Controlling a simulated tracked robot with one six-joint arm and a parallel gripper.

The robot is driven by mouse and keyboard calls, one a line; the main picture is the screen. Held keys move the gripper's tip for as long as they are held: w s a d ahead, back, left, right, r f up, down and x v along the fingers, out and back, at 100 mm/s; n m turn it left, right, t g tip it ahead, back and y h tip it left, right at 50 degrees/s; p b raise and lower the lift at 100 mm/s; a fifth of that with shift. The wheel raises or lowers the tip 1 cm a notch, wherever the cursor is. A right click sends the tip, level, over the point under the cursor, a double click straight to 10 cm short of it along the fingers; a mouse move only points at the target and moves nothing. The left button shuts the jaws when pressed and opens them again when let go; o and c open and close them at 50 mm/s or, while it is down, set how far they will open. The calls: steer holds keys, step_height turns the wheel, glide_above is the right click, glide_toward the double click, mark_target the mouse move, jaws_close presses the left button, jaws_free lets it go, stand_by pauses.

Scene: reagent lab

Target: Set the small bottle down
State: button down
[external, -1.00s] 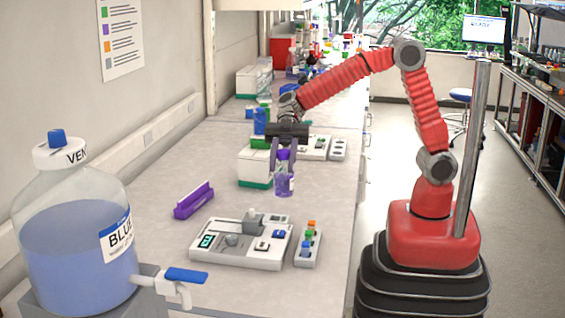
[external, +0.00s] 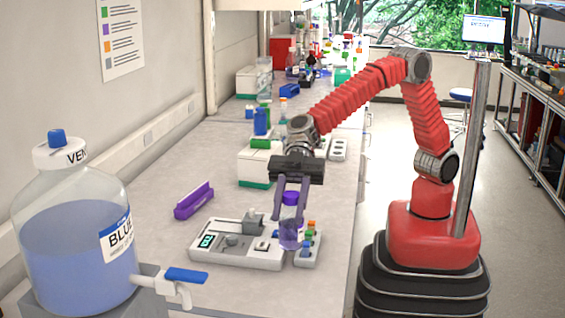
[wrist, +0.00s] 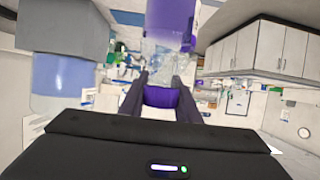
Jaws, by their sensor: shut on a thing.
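The small bottle (external: 290,236) has a purple cap and clear walls with some bluish-purple liquid low inside. It hangs upright below my gripper (external: 290,205), whose two purple-grey fingers are shut on its cap. In the external view the bottle overlaps the right end of the white device (external: 240,256) and the rack of coloured caps (external: 307,256). I cannot tell whether its base touches anything. In the wrist view the purple cap (wrist: 162,97) shows between the fingers.
A large blue-liquid vessel (external: 75,245) with a tap stands at the front left. A purple holder (external: 194,200) lies on the bench behind the device. A white box with a green base (external: 256,165) stands behind my gripper. Bare bench lies to the left.

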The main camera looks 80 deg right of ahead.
steer(key=s+a, duration=0.2)
steer(key=a, duration=0.2)
steer(key=shift+s+a+r, duration=0.1)
steer(key=shift+s+a, duration=0.05)
steer(key=shift+s, duration=0.25)
step_height(320, 180, down, 6)
steer(key=shift+f, duration=0.2)
steer(key=shift+f, duration=1.8)
steer(key=c, duration=1.3)
jaws_free()
steer(key=shift+f, duration=0.1)
steer(key=shift+c, duration=0.2)
